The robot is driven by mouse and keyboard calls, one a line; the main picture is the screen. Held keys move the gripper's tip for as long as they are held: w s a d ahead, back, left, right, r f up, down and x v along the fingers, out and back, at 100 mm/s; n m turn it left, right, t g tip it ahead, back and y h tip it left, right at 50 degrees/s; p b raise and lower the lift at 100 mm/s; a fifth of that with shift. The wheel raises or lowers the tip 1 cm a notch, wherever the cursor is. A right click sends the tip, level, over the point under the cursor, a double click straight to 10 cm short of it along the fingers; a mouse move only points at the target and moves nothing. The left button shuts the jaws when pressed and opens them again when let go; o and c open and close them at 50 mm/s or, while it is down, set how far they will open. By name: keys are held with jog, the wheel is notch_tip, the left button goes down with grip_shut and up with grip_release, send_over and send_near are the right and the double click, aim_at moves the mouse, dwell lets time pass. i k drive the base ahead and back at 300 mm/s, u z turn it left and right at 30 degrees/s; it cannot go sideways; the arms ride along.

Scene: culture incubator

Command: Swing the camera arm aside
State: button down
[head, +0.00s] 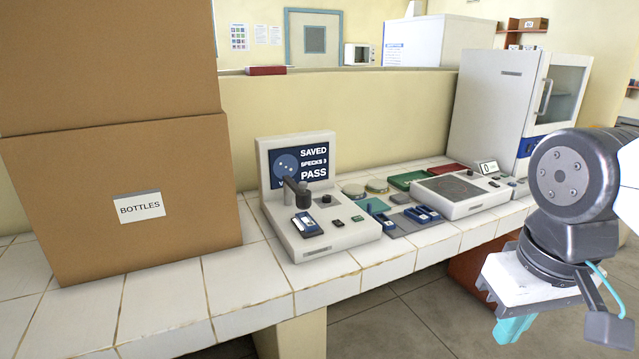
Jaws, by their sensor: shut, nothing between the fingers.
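The camera arm (297,190) is a short dark grey arm on the white imaging device (330,241). It extends over the device's deck, above and behind a blue-and-white piece (306,226). The device's screen (301,163) reads "SAVED", "SPECKS 3" and "PASS". My gripper (512,330), white with teal fingers, hangs at the lower right, in front of the counter. It is shut and empty, well apart from the camera arm.
Large cardboard boxes, one labelled "BOTTLES" (139,207), stand left of the device. To its right are round dishes (354,190), a tray with blue pieces (407,222), a flat white device (456,194) and a white incubator (490,105). The tiled counter (250,292) is clear in front.

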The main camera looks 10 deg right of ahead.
aim_at(302, 196)
jog(key=z, duration=0.3)
jog(key=i, duration=1.35)
jog(key=u, duration=0.35)
